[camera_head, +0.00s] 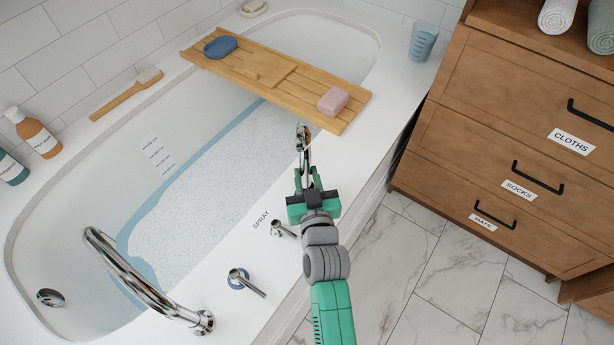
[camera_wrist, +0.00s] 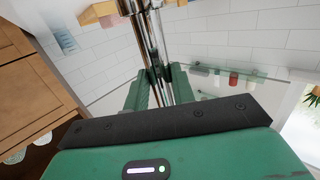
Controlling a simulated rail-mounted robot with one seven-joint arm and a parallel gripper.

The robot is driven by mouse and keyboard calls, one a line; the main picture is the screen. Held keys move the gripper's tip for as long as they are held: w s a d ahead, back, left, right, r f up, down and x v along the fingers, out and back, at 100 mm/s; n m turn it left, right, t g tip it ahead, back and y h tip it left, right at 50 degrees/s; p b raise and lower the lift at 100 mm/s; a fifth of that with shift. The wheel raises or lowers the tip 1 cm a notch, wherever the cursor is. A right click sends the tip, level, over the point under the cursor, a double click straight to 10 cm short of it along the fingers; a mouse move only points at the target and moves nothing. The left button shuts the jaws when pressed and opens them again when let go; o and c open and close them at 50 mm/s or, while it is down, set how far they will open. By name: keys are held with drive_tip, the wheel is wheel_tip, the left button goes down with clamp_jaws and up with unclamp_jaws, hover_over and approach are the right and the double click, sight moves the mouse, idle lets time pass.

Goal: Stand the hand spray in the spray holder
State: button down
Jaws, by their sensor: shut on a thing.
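The chrome hand spray (camera_head: 303,141) is held at the tips of my green gripper (camera_head: 308,178), over the near rim of the bathtub. Its head points up and away from the gripper, near the bath board's right end. In the wrist view my gripper (camera_wrist: 158,80) is shut around the chrome shaft of the hand spray (camera_wrist: 150,38), which runs up between the fingers. The spray holder (camera_head: 281,229) appears to be the small chrome fitting on the tub rim beside the SPRAY label, left of my gripper and apart from the spray. Its opening is not clear.
A chrome tap lever (camera_head: 246,282) and a curved spout (camera_head: 140,283) stand on the rim at lower left. A wooden bath board (camera_head: 270,70) with a pink soap (camera_head: 333,101) spans the tub. A wooden drawer cabinet (camera_head: 520,130) stands at right.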

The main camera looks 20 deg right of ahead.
drive_tip(key=shift+f+b, duration=1.05)
drive_tip(key=shift+f, duration=0.25)
drive_tip(key=c, duration=1.1)
unclamp_jaws()
drive_tip(key=p+v, duration=0.2)
drive_tip(key=v, duration=0.6)
drive_tip(key=shift+p, duration=0.35)
drive_tip(key=shift+w, duration=0.1)
